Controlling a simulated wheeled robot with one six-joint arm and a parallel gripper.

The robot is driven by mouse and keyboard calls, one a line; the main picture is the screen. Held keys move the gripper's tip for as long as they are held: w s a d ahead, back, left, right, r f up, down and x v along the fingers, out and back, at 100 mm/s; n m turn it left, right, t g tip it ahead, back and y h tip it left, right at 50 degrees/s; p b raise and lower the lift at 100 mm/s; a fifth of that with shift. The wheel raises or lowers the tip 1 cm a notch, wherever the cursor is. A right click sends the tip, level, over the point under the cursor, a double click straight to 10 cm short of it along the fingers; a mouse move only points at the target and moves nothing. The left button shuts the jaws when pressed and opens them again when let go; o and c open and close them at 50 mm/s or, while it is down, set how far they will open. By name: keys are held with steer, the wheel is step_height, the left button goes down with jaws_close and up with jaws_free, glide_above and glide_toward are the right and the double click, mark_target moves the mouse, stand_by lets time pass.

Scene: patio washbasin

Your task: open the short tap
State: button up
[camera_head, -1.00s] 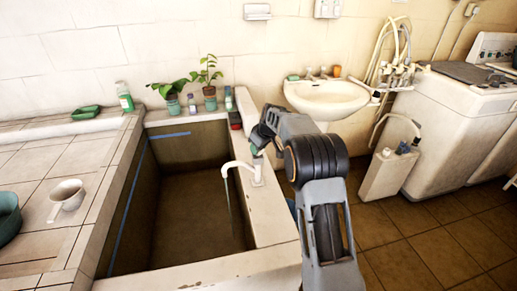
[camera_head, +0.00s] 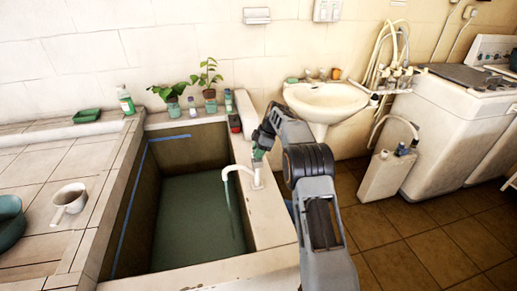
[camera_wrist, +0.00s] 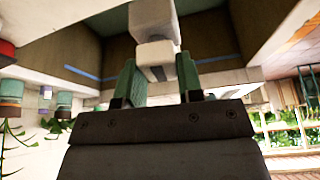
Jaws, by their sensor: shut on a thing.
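The short white tap (camera_head: 240,169) stands on the right rim of the sunken basin (camera_head: 270,219), its curved spout reaching left over the inside. A stream of water falls from the spout. Greenish water (camera_head: 195,220) covers the basin floor. My gripper (camera_head: 259,153) is at the top of the tap, with the arm coming in from the right. In the wrist view, its green fingers (camera_wrist: 157,78) are shut on the pale tap handle (camera_wrist: 155,52), one on each side. The contact faces are partly hidden.
Potted plants (camera_head: 209,82) and small bottles stand along the basin's back ledge. A white dipper (camera_head: 68,202) rests on the tiled counter at left. A wall washbasin (camera_head: 325,100), hoses and a washing machine (camera_head: 470,110) stand at right.

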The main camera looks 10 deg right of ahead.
steer(key=shift+n+g+p, duration=0.3)
steer(key=shift+n, duration=0.3)
steer(key=o, duration=0.9)
steer(key=shift+o, duration=0.2)
steer(key=p+v, duration=0.3)
steer(key=v, duration=1.1)
steer(key=shift+p, duration=0.35)
steer(key=shift+w+a, duration=0.1)
